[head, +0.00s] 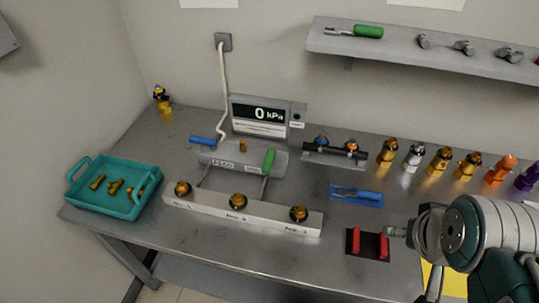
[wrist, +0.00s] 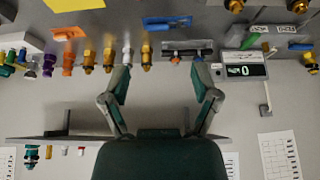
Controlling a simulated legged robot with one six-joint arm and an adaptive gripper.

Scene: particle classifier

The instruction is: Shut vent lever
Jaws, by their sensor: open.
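A grey valve block (head: 230,158) sits on the bench below the pressure display. It carries a blue lever (head: 203,140) at its left end, lying sideways, and a green lever (head: 269,161) at its right end, standing up at a tilt. The labels are too small to tell which is the vent lever. In the wrist view, which looks upside down, the green lever (wrist: 250,41) and blue lever (wrist: 301,46) show at the upper right. My gripper (wrist: 160,75) is open and empty, its two fingers spread apart, away from both levers.
The pressure display (head: 262,117) reads 0 kPa. A white manifold (head: 215,211) with brass fittings lies in front of the block. A teal tray (head: 115,200) is at left. Several fittings line the bench's right back, under a wall shelf (head: 400,44). A red-and-black holder (head: 367,244) is near my arm.

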